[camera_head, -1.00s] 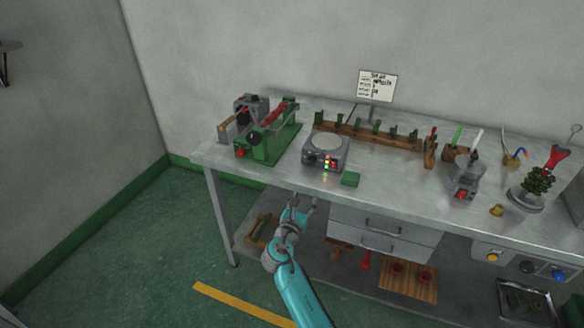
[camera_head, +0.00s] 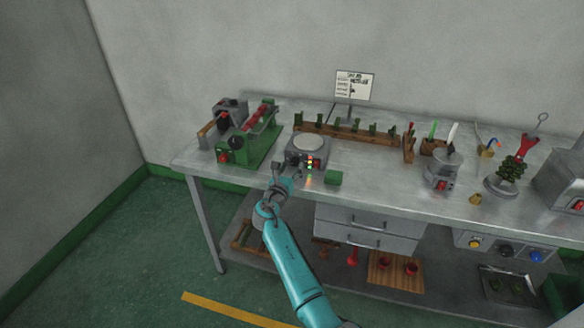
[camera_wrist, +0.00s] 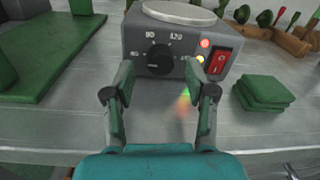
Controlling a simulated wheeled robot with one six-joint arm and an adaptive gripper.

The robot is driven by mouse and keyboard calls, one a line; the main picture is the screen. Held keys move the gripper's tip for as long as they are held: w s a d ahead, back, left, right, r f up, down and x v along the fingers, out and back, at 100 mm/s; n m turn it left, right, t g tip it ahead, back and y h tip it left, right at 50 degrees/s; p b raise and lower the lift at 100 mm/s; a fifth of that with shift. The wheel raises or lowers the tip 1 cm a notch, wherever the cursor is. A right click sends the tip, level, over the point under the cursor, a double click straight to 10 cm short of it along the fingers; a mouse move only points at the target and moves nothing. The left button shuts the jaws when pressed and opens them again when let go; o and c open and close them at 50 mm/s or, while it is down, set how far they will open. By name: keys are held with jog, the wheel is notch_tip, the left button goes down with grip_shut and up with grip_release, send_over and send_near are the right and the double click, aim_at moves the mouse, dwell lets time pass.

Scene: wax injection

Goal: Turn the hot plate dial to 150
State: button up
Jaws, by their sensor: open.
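The hot plate (camera_head: 306,148) is a grey box with a pale round top, standing near the front of the metal bench. In the wrist view its front face (camera_wrist: 135,35) shows a black dial (camera_wrist: 158,58) with white numbers around it; 90 and 120 are readable above it. The dial's white mark appears to point left. A red switch (camera_wrist: 219,61) and small lit lamps sit right of the dial. My gripper (camera_wrist: 160,80) is open and empty, its two fingers in front of the dial to either side, apart from it. In the head view my gripper (camera_head: 282,180) is at the bench's front edge.
A green machine (camera_head: 243,140) stands left of the hot plate. A wooden rack (camera_head: 345,132) with green pieces runs behind. Bare bench lies in front of the hot plate.

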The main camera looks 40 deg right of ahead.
jog(key=shift+w+d, duration=0.3)
jog(key=shift+d, duration=0.15)
grip_shut()
